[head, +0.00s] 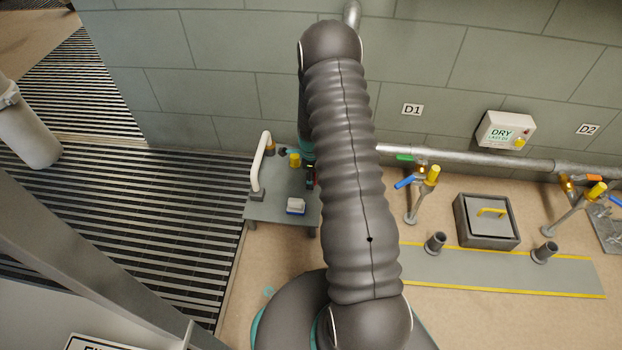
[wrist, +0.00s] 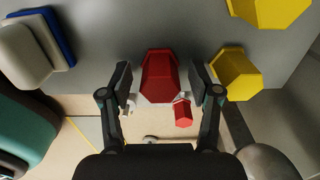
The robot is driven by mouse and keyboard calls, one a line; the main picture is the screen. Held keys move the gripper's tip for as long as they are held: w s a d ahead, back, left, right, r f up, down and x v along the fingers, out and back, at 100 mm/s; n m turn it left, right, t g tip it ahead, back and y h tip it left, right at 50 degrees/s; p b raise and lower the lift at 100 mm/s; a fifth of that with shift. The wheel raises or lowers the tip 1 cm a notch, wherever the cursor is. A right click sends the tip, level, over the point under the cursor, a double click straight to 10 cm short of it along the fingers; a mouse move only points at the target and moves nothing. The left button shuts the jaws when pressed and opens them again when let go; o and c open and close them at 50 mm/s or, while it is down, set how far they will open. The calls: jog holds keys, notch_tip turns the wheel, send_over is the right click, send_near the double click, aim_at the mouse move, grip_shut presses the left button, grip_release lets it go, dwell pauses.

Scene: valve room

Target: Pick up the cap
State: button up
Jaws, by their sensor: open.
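A red hexagonal cap (wrist: 160,75) lies between the two fingers of my gripper (wrist: 162,86) in the wrist view. The fingers are open, with a small gap on each side of the cap. A smaller red hexagonal piece (wrist: 183,112) shows beside the right finger; I cannot tell whether it is joined to the cap. A yellow hexagonal piece (wrist: 237,75) stands just right of the right finger, and another yellow piece (wrist: 268,10) is at the top right. In the head view my arm hides most of the gripper and the red cap.
The grey bench (head: 268,208) carries a white-and-blue block (head: 296,206), a yellow piece (head: 295,160) and a white curved handle (head: 262,160). Right of my arm are a pipe (head: 460,158), yellow-topped valves (head: 432,176) and a lidded box (head: 487,221). Grating (head: 120,220) lies left.

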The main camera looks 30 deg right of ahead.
jog(key=c, duration=1)
jog(key=shift+r, duration=0.1)
